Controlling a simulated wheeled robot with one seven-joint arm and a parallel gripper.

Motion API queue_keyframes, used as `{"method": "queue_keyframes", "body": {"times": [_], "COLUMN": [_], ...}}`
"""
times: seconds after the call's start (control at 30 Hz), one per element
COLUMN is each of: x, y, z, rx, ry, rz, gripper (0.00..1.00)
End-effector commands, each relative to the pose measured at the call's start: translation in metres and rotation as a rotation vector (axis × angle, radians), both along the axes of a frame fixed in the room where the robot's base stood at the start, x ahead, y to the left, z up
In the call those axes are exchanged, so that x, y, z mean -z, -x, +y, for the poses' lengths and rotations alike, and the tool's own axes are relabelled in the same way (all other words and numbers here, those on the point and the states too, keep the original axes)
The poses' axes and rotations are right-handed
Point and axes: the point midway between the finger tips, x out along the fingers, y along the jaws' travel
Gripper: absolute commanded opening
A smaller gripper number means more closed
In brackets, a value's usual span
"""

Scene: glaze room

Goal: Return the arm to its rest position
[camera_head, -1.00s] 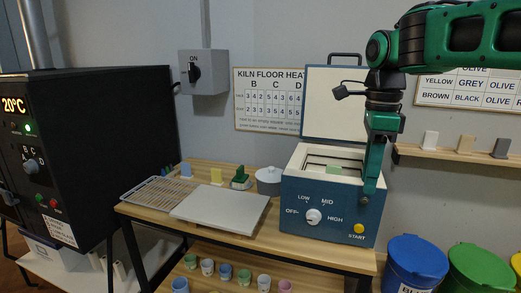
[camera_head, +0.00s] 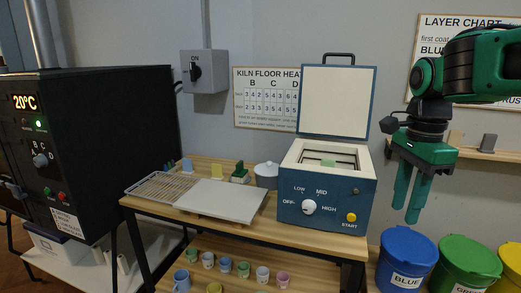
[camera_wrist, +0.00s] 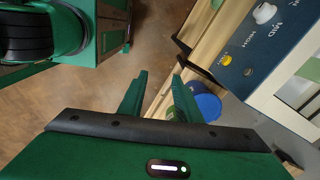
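My gripper (camera_head: 407,196) hangs at the right in the head view, its fingers pointing down, above the blue bin and to the right of the blue test kiln. The two green fingers are apart and nothing is between them. In the wrist view my gripper (camera_wrist: 158,95) also shows parted, empty fingertips, with floor and the blue bin below. The test kiln (camera_head: 296,213) stands on the wooden table with its lid (camera_head: 335,98) raised. A pale green piece (camera_head: 328,163) lies inside it.
A black kiln (camera_head: 110,130) reading 20°C stands at the left. A grey slab (camera_head: 222,200), a wire rack (camera_head: 160,189) and a lidded pot (camera_head: 267,174) are on the table. Several cups are on the lower shelf. Blue (camera_head: 405,262) and green (camera_head: 463,268) bins stand at the right. A wall shelf (camera_head: 492,154) holds tiles.

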Motion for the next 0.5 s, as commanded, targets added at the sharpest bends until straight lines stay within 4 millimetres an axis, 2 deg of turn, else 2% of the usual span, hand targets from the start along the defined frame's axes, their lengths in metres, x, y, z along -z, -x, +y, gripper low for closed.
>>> {"method": "queue_keyframes", "body": {"times": [0.2, 0.5], "x": [0.037, 0.097], "y": [0.050, 0.132], "z": [-0.047, -0.092], "rx": [-0.262, -0.674], "ry": [-0.001, -0.008], "rz": [0.001, 0.005], "gripper": [0.31, 0.31]}}
